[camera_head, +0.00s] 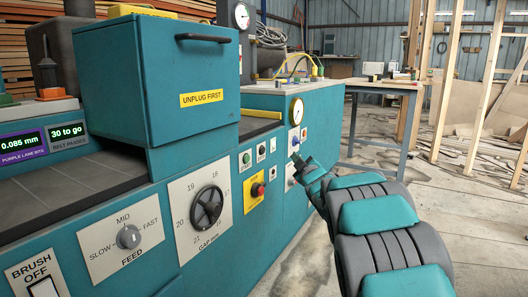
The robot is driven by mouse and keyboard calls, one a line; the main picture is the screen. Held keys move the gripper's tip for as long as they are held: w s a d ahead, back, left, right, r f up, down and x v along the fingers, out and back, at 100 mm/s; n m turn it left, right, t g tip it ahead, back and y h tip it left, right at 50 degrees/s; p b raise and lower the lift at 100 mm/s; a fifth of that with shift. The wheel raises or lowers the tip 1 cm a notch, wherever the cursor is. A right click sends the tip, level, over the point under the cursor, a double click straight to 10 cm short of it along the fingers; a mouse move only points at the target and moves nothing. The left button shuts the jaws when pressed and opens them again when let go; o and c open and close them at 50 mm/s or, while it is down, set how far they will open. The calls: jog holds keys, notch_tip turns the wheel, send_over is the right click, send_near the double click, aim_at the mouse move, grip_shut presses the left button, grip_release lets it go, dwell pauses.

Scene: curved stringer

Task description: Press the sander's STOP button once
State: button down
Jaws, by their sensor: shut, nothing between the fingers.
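The teal sander (165,95) fills the left and middle of the head view. Its front has a small green button (246,157), with a small dark button (261,151) to its right; their labels are too small to read surely. Below them, a red mushroom button (257,190) sits on a yellow plate (248,201). My gripper (295,157) is shut and empty, right of these buttons, close to the panel under the round gauge. I cannot tell whether its tip touches the panel. My arm hides part of the machine's far lower side.
A black GAP handwheel (207,208), a grey FEED knob (129,237) and a BRUSH OFF switch (44,288) lie along the front. A gauge (296,111) is above my gripper. A workbench (385,86) stands behind. The floor at right is open, with scattered wood farther back.

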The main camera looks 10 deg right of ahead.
aim_at(263, 150)
jog(key=shift+w+r, duration=0.15)
jog(key=shift+a, duration=0.1)
jog(key=w+a+b, duration=0.3)
jog(key=w+a, duration=0.2)
jog(key=a, duration=0.2)
dwell(0.6)
jog(key=shift+w+b, duration=0.1)
jog(key=shift+b, duration=0.2)
dwell(1.6)
jog(key=shift+w+a, duration=0.2)
jog(key=shift+a, duration=0.2)
jog(key=shift+w+a+b, duration=0.3)
jog(key=shift+b, duration=0.05)
dwell(0.7)
jog(key=shift+s, duration=0.1)
jog(key=shift+s+d+p, duration=0.35)
jog(key=shift+s+d, duration=0.1)
jog(key=shift+d, duration=0.2)
